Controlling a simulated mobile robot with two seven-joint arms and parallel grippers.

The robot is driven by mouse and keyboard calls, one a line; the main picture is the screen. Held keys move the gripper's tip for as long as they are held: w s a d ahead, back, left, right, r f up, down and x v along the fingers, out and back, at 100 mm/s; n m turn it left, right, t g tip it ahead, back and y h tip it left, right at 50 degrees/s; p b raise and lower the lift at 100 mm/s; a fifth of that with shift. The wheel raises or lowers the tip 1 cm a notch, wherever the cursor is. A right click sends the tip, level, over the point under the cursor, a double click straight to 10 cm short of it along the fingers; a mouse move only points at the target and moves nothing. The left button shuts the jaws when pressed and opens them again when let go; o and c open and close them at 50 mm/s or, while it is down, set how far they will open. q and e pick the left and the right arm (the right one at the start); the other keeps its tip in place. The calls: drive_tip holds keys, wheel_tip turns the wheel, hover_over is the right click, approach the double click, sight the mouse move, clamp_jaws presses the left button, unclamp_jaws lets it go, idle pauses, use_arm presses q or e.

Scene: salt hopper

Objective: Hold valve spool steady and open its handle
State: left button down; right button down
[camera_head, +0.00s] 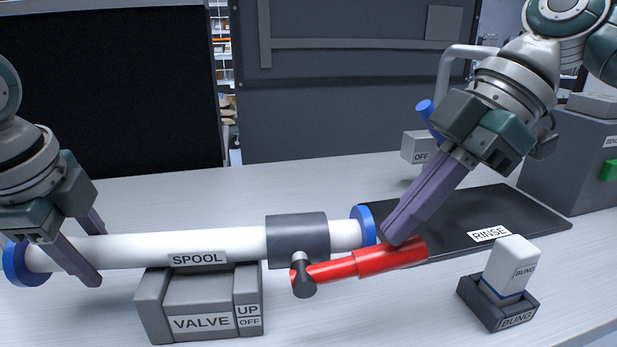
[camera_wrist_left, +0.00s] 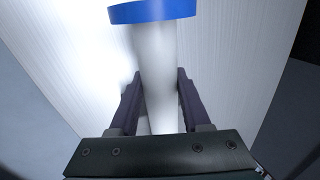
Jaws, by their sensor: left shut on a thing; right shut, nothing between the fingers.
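The valve spool (camera_head: 130,252) is a white pipe with blue end rings, lying level across a grey cradle (camera_head: 198,302) marked VALVE. A dark collar (camera_head: 298,238) near its right end carries a red handle (camera_head: 365,263), which points right, roughly along the pipe. My left gripper (camera_head: 95,252) is shut on the pipe near its left end. The left wrist view shows the pipe (camera_wrist_left: 160,85) between the fingers (camera_wrist_left: 160,105). My right gripper (camera_head: 396,238) is shut and empty, its fingertips at the back edge of the red handle; contact is hard to tell.
A black mat (camera_head: 545,218) marked RINSE lies behind the handle, with a tap (camera_head: 420,147) marked OFF beyond it. A white bung (camera_head: 510,268) stands in a dark holder (camera_head: 498,305) at front right. A grey bin (camera_head: 570,165) is at far right. The front middle table is clear.

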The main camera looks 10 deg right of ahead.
sight(413, 240)
drive_tip(key=shift+f, duration=0.15)
drive_tip(key=shift+d+f+y, duration=0.3)
drive_tip(key=shift+f+y, duration=0.05)
drive_tip(key=shift+f, duration=0.15)
drive_tip(key=shift+d+f+y, duration=0.25)
drive_tip(key=shift+f+y, duration=0.1)
drive_tip(key=shift+f, duration=0.1)
drive_tip(key=shift+d+f, duration=0.15)
drive_tip(key=shift+f, duration=0.2)
drive_tip(key=r, duration=0.5)
drive_tip(key=shift+d, duration=0.3)
use_arm(q)
drive_tip(key=shift+c, duration=1.4)
unclamp_jaws()
use_arm(e)
drive_tip(key=v, duration=0.9)
drive_tip(key=shift+d+f, duration=0.25)
